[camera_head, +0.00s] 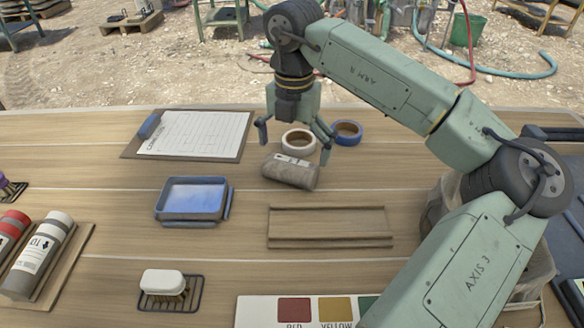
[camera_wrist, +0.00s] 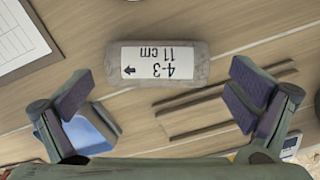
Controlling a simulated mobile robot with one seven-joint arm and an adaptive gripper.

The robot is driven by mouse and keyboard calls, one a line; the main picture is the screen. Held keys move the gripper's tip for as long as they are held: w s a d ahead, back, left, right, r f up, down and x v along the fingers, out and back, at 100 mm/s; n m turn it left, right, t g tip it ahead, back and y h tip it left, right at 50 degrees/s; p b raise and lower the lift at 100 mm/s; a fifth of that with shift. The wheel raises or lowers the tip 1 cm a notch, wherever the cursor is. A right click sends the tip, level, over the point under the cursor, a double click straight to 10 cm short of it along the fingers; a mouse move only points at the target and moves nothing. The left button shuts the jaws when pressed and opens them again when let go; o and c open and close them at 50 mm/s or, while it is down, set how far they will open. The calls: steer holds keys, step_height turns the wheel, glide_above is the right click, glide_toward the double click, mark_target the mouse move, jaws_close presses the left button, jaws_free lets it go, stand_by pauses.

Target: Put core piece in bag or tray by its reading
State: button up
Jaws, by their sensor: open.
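The core piece (camera_head: 288,174) is a short grey cylinder with a white label, lying on the wooden table behind the slatted wooden tray (camera_head: 330,238). In the wrist view the core piece (camera_wrist: 160,63) shows its label upside down, reading "4-3", "11 cm" and an arrow. My gripper (camera_head: 295,142) is open and empty above and behind the core piece; its fingers (camera_wrist: 160,100) are spread wide in the wrist view, with the piece beyond them. The wooden tray is empty. A pale translucent thing (camera_head: 437,215), perhaps the bag, is mostly hidden behind my arm.
A blue-topped shallow tray (camera_head: 192,200) sits left of the wooden tray. A clipboard (camera_head: 195,134), white tape roll (camera_head: 298,141) and blue tape roll (camera_head: 347,132) lie at the back.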

mark_target(291, 161)
steer(key=f, duration=0.1)
steer(key=f+p, duration=0.1)
steer(key=f, duration=0.2)
steer(key=shift+s+a+f+p, duration=0.15)
steer(key=shift+s+a+p, duration=0.15)
steer(key=shift+s+p, duration=0.05)
steer(key=shift+f, duration=0.45)
steer(key=c, duration=1.6)
steer(key=shift+r, duration=0.1)
steer(key=shift+c, duration=0.2)
steer(key=shift+r, duration=0.1)
